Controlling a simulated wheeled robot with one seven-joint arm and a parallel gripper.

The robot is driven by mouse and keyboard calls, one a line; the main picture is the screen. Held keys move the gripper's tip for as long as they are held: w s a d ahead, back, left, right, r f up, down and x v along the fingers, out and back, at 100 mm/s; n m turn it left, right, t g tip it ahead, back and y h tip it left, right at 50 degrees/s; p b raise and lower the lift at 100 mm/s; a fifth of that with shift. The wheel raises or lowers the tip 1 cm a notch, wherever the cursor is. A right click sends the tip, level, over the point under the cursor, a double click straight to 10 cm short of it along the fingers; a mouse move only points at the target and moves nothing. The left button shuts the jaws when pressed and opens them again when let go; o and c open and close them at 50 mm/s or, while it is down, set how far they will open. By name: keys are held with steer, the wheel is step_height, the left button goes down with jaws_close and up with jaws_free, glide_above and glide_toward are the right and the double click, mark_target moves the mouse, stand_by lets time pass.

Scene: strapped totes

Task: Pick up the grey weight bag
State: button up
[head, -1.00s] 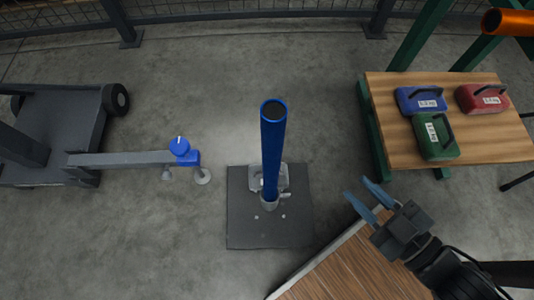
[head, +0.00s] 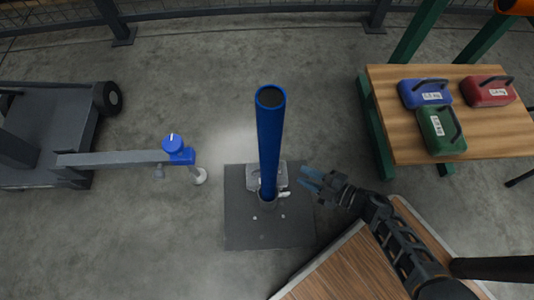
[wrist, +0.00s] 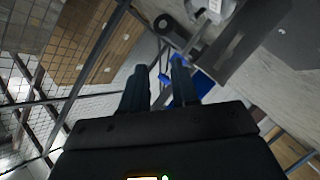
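A light grey block-like object (head: 281,174) sits on the dark floor plate (head: 240,225), partly hidden behind the blue post (head: 270,140). It looks like the grey weight bag, but its shape is hard to make out. In the wrist view, a pale grey thing with a white label (wrist: 214,8) shows at the top edge, probably the same one. My gripper (head: 304,179) is open, its two blue fingers apart with nothing between them. In the head view it appears just right of the grey object, with a small gap. The fingers (wrist: 160,78) also show in the wrist view.
Blue (head: 424,93), red (head: 487,91) and green (head: 441,130) weight bags lie on a wooden table (head: 400,150) at the right. A grey cart (head: 60,110) with a blue-knobbed arm (head: 173,145) stands left. A wooden surface (head: 345,265) is at the bottom. Bare floor lies between cart and plate.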

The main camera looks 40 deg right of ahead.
steer(key=w+f+y, duration=0.1)
steer(key=w+f, duration=0.1)
steer(key=w+a+f+n+g+y+b, duration=0.1)
steer(key=f, duration=0.2)
steer(key=w+f+n+g+y, duration=0.1)
steer(key=w+f, duration=0.1)
steer(key=shift+w+a+f, duration=0.3)
steer(key=shift+w+f, duration=0.05)
steer(key=shift+f, duration=0.05)
steer(key=b+x, duration=0.1)
steer(key=x, duration=0.1)
steer(key=b+x, duration=0.1)
steer(key=x, duration=0.1)
steer(key=b+x, duration=0.1)
steer(key=x, duration=0.1)
steer(key=shift+s+d+f, duration=0.1)
steer(key=shift+d+f, duration=0.05)
steer(key=shift+f, duration=0.15)
steer(key=shift+w+a, duration=0.3)
steer(key=shift+w, duration=0.15)
steer(key=shift+c, duration=0.3)
steer(key=c, duration=0.5)
jaws_close()
steer(key=shift+s+f, duration=0.15)
